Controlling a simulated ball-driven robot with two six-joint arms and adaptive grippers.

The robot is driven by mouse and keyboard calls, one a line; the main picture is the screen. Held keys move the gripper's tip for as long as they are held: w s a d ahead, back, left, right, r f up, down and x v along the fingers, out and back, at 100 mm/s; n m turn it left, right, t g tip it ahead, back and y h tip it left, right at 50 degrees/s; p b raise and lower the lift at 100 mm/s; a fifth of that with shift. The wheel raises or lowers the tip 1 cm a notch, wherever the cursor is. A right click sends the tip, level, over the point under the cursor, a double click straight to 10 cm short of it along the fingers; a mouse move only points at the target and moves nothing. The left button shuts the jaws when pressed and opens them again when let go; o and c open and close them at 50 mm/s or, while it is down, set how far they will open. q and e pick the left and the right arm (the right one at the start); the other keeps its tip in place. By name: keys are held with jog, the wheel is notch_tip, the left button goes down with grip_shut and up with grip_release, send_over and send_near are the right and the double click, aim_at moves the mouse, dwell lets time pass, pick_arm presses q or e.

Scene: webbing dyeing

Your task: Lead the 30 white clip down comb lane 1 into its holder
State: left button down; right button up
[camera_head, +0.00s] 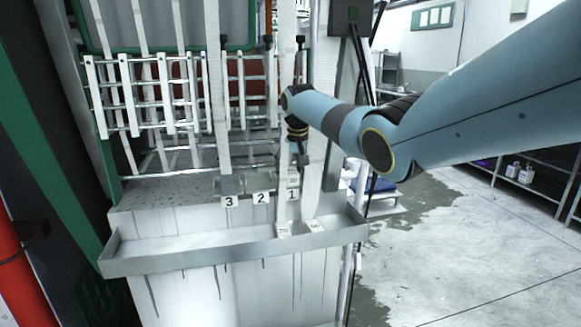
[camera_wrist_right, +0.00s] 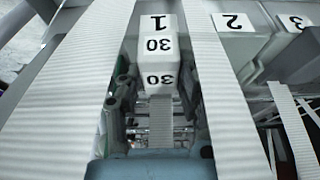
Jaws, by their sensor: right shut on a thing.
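My right gripper (camera_head: 301,158) hangs in front of the comb at the right end, its fingers pointing down. In the right wrist view its two fingers (camera_wrist_right: 158,112) are shut on the white clip (camera_wrist_right: 158,62), which bears the number 30 on two faces. A white ribbed webbing band (camera_wrist_right: 161,125) runs from the clip between the fingers. The clip is right beside the label 1 (camera_wrist_right: 160,22); whether they touch is not clear. In the head view the clip (camera_head: 293,180) shows just above the label 1 (camera_head: 292,195). My left gripper is not in view.
Labels 2 (camera_head: 261,198) and 3 (camera_head: 229,202) stand to the left. A metal trough (camera_head: 190,254) runs along the front, with two white clips (camera_head: 283,230) at its right. Wide webbing bands (camera_wrist_right: 225,100) flank the gripper closely. A slatted rack (camera_head: 150,95) stands behind.

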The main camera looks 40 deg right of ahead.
jog(key=shift+f, duration=0.3)
jog(key=o, duration=1.2)
jog(key=v, duration=1.2)
jog(key=shift+s+f, duration=0.1)
